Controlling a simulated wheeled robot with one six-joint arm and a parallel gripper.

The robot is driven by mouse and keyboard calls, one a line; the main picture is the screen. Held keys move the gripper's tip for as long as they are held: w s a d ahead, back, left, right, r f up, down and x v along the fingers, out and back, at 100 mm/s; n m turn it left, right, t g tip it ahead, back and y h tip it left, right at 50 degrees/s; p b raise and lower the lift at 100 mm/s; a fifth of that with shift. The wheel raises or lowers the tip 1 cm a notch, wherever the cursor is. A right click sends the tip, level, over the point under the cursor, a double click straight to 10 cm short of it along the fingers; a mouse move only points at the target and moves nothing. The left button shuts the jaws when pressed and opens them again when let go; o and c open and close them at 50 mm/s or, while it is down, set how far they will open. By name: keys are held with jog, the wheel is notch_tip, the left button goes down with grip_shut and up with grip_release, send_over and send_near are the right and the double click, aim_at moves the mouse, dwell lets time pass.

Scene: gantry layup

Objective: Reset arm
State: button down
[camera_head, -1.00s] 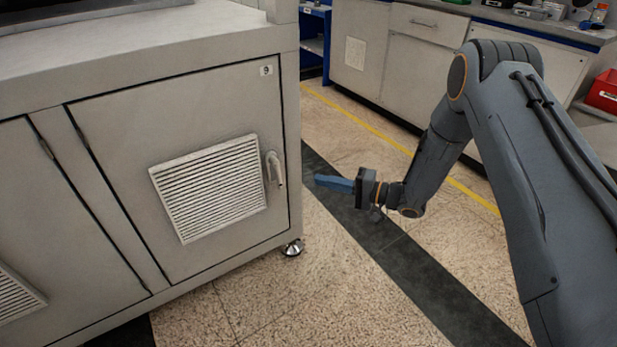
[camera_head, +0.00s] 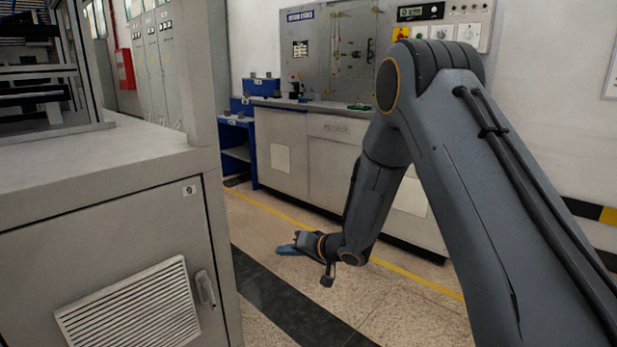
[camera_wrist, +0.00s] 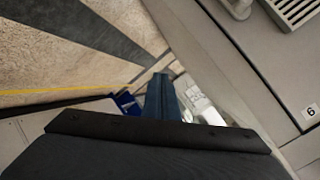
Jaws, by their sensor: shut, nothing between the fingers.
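My gripper (camera_head: 286,249) has blue fingers and is shut with nothing between them. In the head view it hangs low over the floor, to the right of the grey cabinet and apart from it. My arm bends down to it from the right side. In the wrist view the blue fingers (camera_wrist: 161,98) show together beyond the dark gripper body. The cabinet door handle (camera_wrist: 238,8) shows at the top of the wrist view.
The grey cabinet (camera_head: 95,235) marked 9, with a vented door and handle (camera_head: 205,288), fills the left. A counter with cabinets (camera_head: 283,150) and a blue shelf unit (camera_head: 237,150) stand at the back. Open floor with a yellow line (camera_head: 262,205) lies between.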

jog(key=s+d+r+h, duration=0.8)
jog(key=s+d+r, duration=0.1)
jog(key=d+r, duration=0.15)
jog(key=s+d+r+n+g+h, duration=0.15)
jog(key=s+g, duration=0.25)
jog(key=s, duration=1.2)
jog(key=s+d+r+n+g, duration=0.1)
jog(key=s+d+r+g, duration=0.2)
jog(key=s, duration=1.3)
jog(key=s+d+r+m+p, duration=0.1)
jog(key=d+r+m+p, duration=0.2)
jog(key=d+r+p, duration=0.8)
jog(key=shift+s+r+g+p, duration=0.35)
jog(key=shift+r+p, duration=0.8)
jog(key=shift+p, duration=4.1)
jog(key=shift+h, duration=0.25)
